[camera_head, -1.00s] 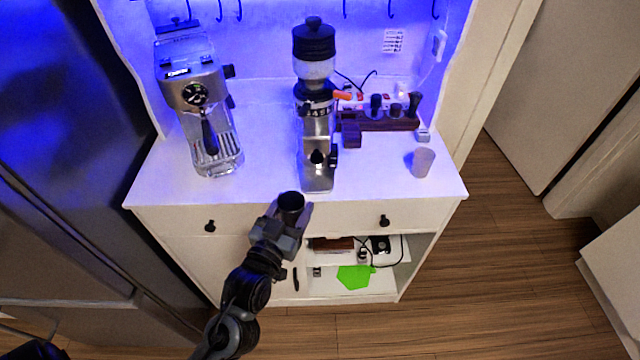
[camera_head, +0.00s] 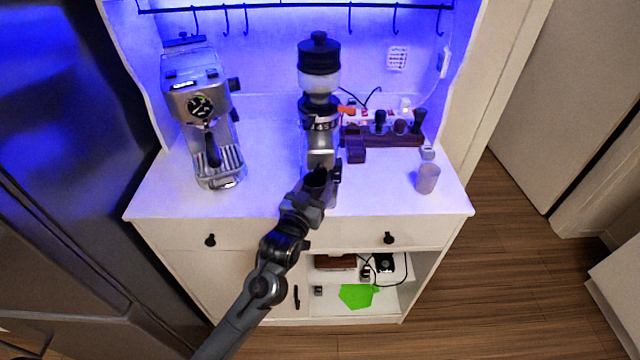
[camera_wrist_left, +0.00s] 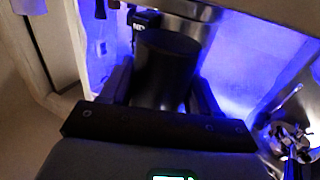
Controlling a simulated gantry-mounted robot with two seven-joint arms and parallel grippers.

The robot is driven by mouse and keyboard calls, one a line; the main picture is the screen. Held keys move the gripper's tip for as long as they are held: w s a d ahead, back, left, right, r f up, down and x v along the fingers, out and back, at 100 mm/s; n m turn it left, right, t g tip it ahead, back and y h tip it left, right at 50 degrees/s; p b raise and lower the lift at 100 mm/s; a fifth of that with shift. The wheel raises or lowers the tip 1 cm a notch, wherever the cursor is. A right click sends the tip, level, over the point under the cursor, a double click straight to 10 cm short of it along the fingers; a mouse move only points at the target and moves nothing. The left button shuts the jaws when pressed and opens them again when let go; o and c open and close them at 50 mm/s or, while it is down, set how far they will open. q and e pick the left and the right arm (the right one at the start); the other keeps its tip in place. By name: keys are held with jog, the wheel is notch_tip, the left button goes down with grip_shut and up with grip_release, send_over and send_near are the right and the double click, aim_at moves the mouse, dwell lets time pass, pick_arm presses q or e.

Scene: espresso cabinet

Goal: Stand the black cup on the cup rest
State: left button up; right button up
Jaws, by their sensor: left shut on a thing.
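The black cup (camera_head: 316,178) is held upright in my left gripper (camera_head: 311,190), just in front of the coffee grinder (camera_head: 320,110). In the left wrist view the cup (camera_wrist_left: 164,68) fills the space between the two fingers (camera_wrist_left: 160,98). The cup hides the lower part of the grinder and its base in the head view. I cannot tell whether the cup touches the grinder. The cup rest is not clearly identifiable; it may be hidden behind the cup and gripper. My right gripper is not in view.
The espresso machine (camera_head: 202,115) stands on the left of the white counter (camera_head: 265,190). A dark wooden stand with tampers (camera_head: 385,137) is behind on the right. A pale cup (camera_head: 427,178) stands near the right edge. The front left of the counter is clear.

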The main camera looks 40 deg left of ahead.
aim_at(320, 184)
pick_arm(q)
jog(key=x, duration=0.3)
jog(key=shift+w+a+b, duration=0.2)
jog(key=shift+w+b, duration=0.15)
jog(key=shift+f, duration=0.5)
jog(key=shift+s+f, duration=0.1)
jog(key=shift+f, duration=0.1)
jog(key=shift+s+d, duration=0.1)
jog(key=shift+s, duration=0.05)
jog(key=shift+f, duration=0.15)
jog(key=o, duration=1.1)
jog(key=shift+c, duration=0.2)
jog(key=shift+o, duration=0.2)
